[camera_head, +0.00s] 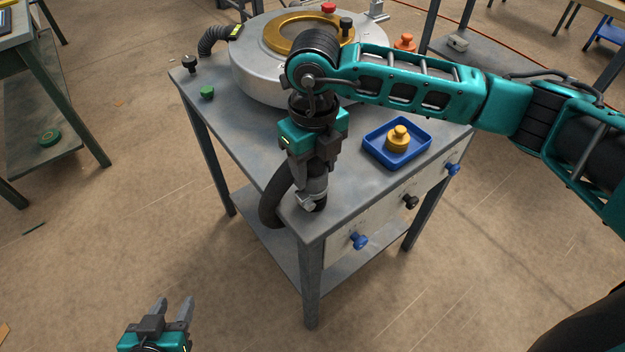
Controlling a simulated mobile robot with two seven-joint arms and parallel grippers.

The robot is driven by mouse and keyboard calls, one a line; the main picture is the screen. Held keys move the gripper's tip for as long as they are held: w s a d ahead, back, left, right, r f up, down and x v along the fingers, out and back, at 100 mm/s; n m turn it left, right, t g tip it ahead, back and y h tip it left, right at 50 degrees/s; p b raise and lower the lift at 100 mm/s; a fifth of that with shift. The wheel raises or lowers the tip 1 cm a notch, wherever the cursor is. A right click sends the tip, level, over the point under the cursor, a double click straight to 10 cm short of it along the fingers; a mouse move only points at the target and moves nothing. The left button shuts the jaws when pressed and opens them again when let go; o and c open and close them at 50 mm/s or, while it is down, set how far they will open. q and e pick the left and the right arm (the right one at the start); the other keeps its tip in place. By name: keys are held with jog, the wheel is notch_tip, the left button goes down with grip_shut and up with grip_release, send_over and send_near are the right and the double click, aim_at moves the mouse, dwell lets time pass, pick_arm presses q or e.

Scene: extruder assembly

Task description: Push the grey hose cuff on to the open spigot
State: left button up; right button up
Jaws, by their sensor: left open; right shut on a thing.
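My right gripper (312,172) points down at the near corner of the grey table. It is shut on the grey hose cuff (314,187), at the end of a dark hose (272,208) that curves down beside the table edge. A light metal piece shows just below the cuff at the corner; I cannot tell whether it is a clamp or the spigot. I cannot make out the open spigot or whether the cuff touches it, as the gripper and cuff cover that spot. My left gripper (173,312) is open and empty, low at the bottom left, away from the table.
The table (240,165) carries a round metal machine (262,80) with a gold ring, a green knob (207,92) and a blue tray (376,153) holding a yellow part (398,140). Blue knobs (359,241) and a black knob (410,202) stick out of the front. Floor in front is clear.

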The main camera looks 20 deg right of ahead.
aim_at(314, 169)
jog(key=shift+r+p, duration=1.45)
jog(key=shift+r, duration=1.15)
pick_arm(q)
notch_tip(314, 169, up, 4)
jog(key=shift+f, duration=0.2)
